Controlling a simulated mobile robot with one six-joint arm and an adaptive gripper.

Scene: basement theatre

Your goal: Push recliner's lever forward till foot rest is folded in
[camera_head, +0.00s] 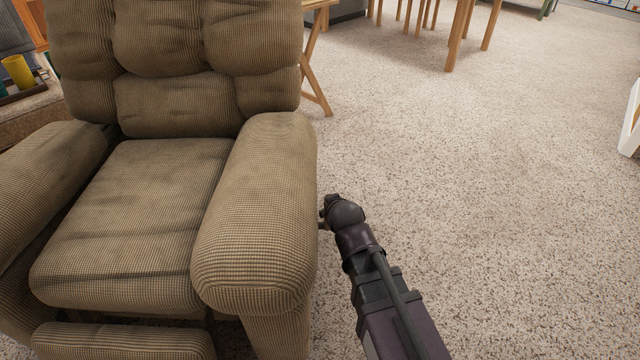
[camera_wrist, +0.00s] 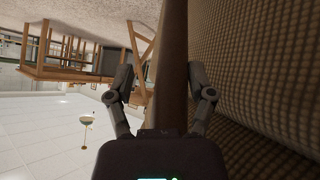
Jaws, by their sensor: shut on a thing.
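The brown recliner (camera_head: 255,190) fills the left of the head view, facing me. Its foot rest (camera_head: 125,342) shows at the bottom left, below and in front of the seat; how far out it stands is partly cut off. The lever (camera_wrist: 170,50) shows in the wrist view as a brown wooden bar beside the recliner's woven side (camera_wrist: 255,65). My gripper (camera_wrist: 161,85) has one finger on each side of the lever and is shut on it. In the head view the lever is hidden and my gripper (camera_head: 328,208) is beside the outer side of the armrest.
Carpet (camera_head: 500,190) lies open to the right of the recliner. A small wooden folding table (camera_head: 315,75) stands behind it. Wooden table legs (camera_head: 460,35) stand at the back. A yellow cup (camera_head: 18,72) sits at the far left. A white edge (camera_head: 632,120) shows at the far right.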

